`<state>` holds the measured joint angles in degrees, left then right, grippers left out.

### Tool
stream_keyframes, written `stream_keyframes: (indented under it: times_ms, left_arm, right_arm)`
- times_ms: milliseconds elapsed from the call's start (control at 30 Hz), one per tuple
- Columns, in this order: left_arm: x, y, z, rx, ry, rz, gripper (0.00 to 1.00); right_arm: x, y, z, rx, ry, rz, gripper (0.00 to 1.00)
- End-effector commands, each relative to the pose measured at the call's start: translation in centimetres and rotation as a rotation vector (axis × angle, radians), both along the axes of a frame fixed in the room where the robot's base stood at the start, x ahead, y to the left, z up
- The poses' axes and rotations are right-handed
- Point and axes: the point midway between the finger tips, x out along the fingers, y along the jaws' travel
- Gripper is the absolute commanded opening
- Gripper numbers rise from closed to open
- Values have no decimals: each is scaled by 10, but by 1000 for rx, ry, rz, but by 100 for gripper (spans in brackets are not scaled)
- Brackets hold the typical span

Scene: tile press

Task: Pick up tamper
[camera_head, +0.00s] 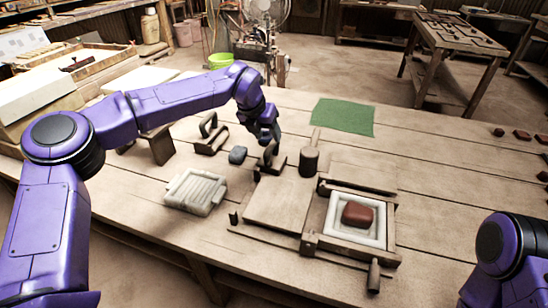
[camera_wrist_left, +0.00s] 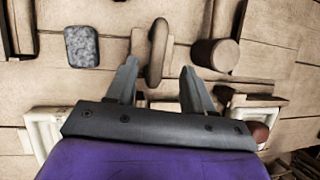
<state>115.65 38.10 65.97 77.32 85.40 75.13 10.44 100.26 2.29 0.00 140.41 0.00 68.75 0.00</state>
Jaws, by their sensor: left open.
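The tamper, a flat wooden block with an upright dark handle (camera_head: 272,164), stands on the wooden table just left of the mallet. My left gripper (camera_head: 268,143) is open and points down just over it. In the left wrist view the tamper's rounded handle (camera_wrist_left: 157,48) shows beyond and between the open fingertips (camera_wrist_left: 159,72), with nothing gripped. The tamper's base is partly hidden there. My right arm enters at the lower right of the head view, and its gripper is out of view.
A mallet (camera_head: 309,160) stands close right of the tamper; a grey stone (camera_head: 238,155) and another handled tool (camera_head: 211,136) lie to the left. A green cloth (camera_head: 343,116) lies behind.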

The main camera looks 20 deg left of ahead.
Motion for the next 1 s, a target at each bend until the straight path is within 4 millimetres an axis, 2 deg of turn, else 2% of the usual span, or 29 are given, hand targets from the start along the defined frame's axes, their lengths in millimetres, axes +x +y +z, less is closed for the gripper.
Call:
stream_keyframes:
  times_ms: [400, 667, 800, 833, 1000]
  left_arm:
    - [21, -10, -58, 1, 1, -2, 52]
    - [23, -11, -62, 0, -1, -3, 52]
    - [23, -12, -62, 0, -2, -4, 7]
    - [23, -12, -62, 0, -2, -4, 0]
    - [23, -12, -61, -1, -4, -4, 0]
  right_arm:
    - [0, 0, 6, -1, -1, 0, 100]
    - [0, 0, 6, -1, -1, 0, 100]
    - [0, 0, 6, -1, -1, 0, 100]
    - [0, 0, 6, -1, -1, 0, 100]
    - [0, 0, 6, -1, -1, 0, 100]
